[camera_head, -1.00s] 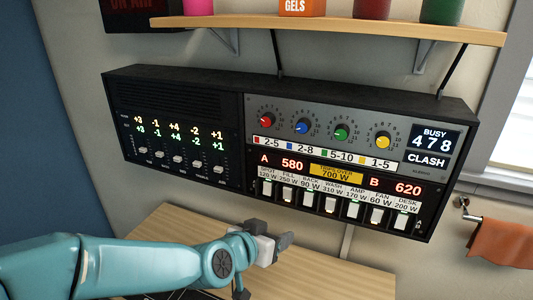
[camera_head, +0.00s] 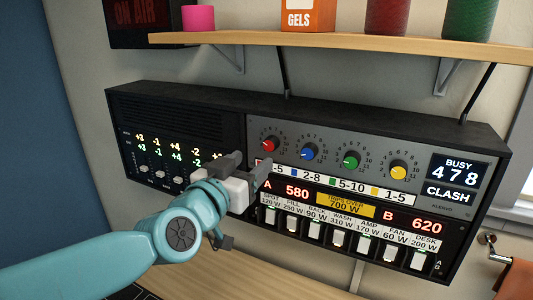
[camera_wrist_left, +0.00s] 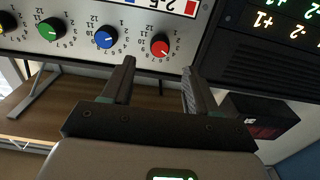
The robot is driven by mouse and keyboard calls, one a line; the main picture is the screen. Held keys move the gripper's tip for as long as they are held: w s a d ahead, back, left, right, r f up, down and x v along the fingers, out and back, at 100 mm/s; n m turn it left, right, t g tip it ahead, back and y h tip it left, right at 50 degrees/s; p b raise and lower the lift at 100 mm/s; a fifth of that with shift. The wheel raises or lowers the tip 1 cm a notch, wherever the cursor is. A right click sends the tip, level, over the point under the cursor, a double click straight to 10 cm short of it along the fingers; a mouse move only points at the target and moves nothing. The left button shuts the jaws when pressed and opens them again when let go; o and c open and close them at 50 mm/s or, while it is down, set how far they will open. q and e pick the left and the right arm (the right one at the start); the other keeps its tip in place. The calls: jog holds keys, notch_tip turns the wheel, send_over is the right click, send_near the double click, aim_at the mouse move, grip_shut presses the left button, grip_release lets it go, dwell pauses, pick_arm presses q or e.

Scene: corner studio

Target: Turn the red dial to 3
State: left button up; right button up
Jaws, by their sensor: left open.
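The red dial (camera_head: 270,145) is the leftmost of a row of coloured dials on the wall console; a ring of numbers surrounds it. In the left wrist view the red dial (camera_wrist_left: 160,46) appears upside down, ahead of and between the two fingers. My left gripper (camera_head: 250,166) is open and empty, just below and left of the red dial, apart from it. In the wrist view its fingertips (camera_wrist_left: 158,72) point toward the panel. The exact number the red dial points at is too small to tell. My right gripper is not in view.
Blue (camera_head: 307,154), green (camera_head: 352,160) and yellow (camera_head: 399,172) dials sit to the right of the red one. Several white switches (camera_head: 338,239) line the panel below. Sliders (camera_head: 161,172) are at left. A wooden shelf (camera_head: 330,40) overhangs the console.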

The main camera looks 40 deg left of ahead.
aim_at(269, 146)
pick_arm(q)
jog(key=x, duration=0.7)
jog(key=shift+w+p, duration=0.25)
jog(key=shift+p, duration=0.05)
jog(key=c, duration=1)
jog(key=shift+f+b, duration=0.15)
jog(key=shift+b, duration=0.15)
jog(key=shift+c, duration=0.2)
jog(key=n+b, duration=0.2)
jog(key=n, duration=0.1)
jog(key=shift+f, duration=0.1)
jog(key=shift+r+n, duration=0.2)
jog(key=shift+n, duration=0.7)
jog(key=o, duration=1)
jog(key=shift+o, duration=0.2)
